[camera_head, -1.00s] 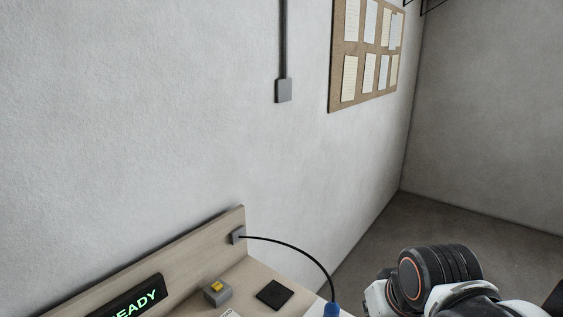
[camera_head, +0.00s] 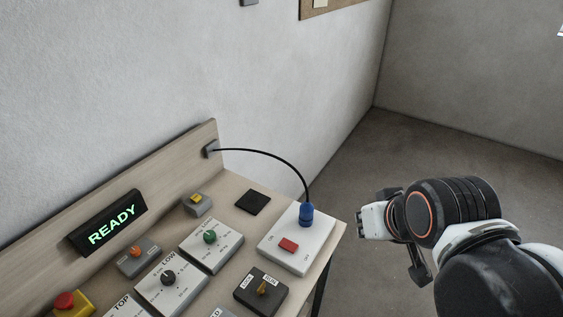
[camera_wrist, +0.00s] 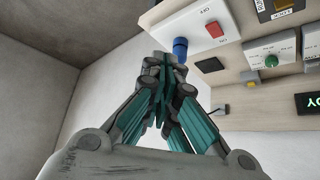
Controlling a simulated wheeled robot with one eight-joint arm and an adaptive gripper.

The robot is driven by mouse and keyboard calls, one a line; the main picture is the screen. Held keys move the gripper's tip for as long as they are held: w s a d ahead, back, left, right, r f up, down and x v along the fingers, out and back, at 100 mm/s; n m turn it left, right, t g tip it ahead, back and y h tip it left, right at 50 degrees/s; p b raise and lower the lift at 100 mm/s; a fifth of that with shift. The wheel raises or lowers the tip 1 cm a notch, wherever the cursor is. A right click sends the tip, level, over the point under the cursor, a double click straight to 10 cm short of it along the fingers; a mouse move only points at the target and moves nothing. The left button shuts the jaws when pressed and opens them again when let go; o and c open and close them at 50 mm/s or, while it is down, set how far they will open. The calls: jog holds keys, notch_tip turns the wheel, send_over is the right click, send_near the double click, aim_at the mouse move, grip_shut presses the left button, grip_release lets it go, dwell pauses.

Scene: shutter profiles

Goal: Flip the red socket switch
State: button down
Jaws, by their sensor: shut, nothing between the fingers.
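The red socket switch (camera_head: 289,244) is a small red rocker on a white socket box (camera_head: 309,241) at the right end of the bench. ON and OFF are printed beside it. A blue plug (camera_head: 306,214) with a black cable stands in the box behind the switch. The switch also shows in the wrist view (camera_wrist: 214,29), at the top right. My gripper (camera_head: 364,222) is in the air to the right of the box, apart from it. In the wrist view its fingers (camera_wrist: 160,62) are together and empty. Which way the rocker is tipped I cannot tell.
A black key switch box (camera_head: 261,291), a dial box with a green knob (camera_head: 210,237) and a black pad (camera_head: 253,202) lie near the socket box. A READY display (camera_head: 109,223) stands at the back left. The cable (camera_head: 270,155) arches to the backboard. Floor is open right of the bench.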

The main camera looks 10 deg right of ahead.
jog(key=shift+w, duration=0.1)
jog(key=m+g+p, duration=0.4)
jog(key=m+g, duration=0.3)
jog(key=m, duration=0.1)
send_over(288, 245)
jog(key=d, duration=0.2)
jog(key=f, duration=0.5)
jog(key=shift+w, duration=0.4)
notch_tip(288, 245, down, 14)
jog(key=b, duration=0.4)
jog(key=shift+b, duration=0.35)
